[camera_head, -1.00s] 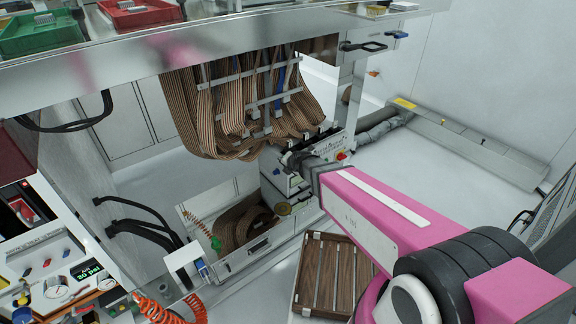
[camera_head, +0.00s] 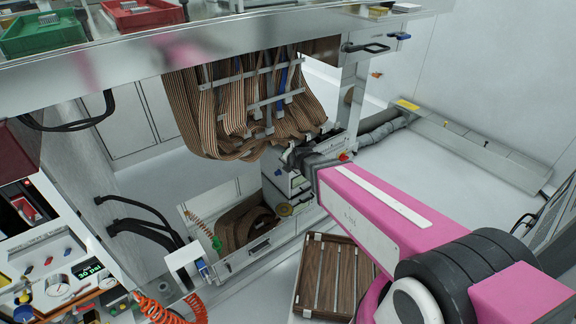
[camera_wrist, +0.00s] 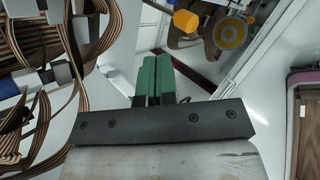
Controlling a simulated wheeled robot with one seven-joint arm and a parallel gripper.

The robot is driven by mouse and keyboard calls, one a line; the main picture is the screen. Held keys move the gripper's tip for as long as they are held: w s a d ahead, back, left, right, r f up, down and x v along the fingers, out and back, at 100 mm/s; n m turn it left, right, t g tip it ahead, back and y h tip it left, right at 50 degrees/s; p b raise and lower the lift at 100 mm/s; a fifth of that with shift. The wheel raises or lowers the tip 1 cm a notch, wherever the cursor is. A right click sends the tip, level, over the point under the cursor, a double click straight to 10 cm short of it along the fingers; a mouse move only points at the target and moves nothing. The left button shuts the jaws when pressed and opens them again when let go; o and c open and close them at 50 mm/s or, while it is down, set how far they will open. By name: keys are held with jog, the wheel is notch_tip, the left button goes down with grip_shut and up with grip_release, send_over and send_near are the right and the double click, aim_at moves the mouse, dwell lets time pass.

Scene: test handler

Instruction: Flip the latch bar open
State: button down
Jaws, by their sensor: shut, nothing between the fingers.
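My gripper (camera_wrist: 153,78) is in the wrist view with its two green fingers together and nothing held between them. In the head view its fingertips are hidden; my pink arm reaches to a small grey unit (camera_head: 299,184) under the hanging ribbon cables. In the wrist view the fingers point toward a white surface, with ribbon cables (camera_wrist: 35,35) close on the left. An orange knob (camera_wrist: 185,21) and a yellow disc (camera_wrist: 231,33) lie beyond the fingertips to the right. I cannot make out the latch bar for certain, nor any contact with it.
Striped ribbon cables (camera_head: 235,105) hang below the metal bench edge (camera_head: 130,80). A slatted wooden crate (camera_head: 332,275) stands on the floor below my arm. An open drawer (camera_head: 250,245) holds coiled cable. A grey duct (camera_head: 470,145) runs along the floor at the right.

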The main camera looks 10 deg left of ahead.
jog(key=s+d+r, duration=0.3)
jog(key=s+d, duration=0.1)
jog(key=s, duration=0.1)
jog(key=shift+s, duration=0.3)
jog(key=shift+d, duration=0.1)
jog(key=s+d+f+m+g+h, duration=0.1)
jog(key=d+m+g+h, duration=0.1)
jog(key=d+m, duration=1.4)
jog(key=s+d+f+m+g+h, duration=0.1)
jog(key=d+m+g+h, duration=0.2)
jog(key=d+m, duration=1.2)
jog(key=d+g, duration=0.1)
jog(key=g, duration=0.1)
jog(key=shift+s+m+g, duration=0.25)
jog(key=shift+m+g, duration=0.05)
jog(key=shift+m, duration=0.1)
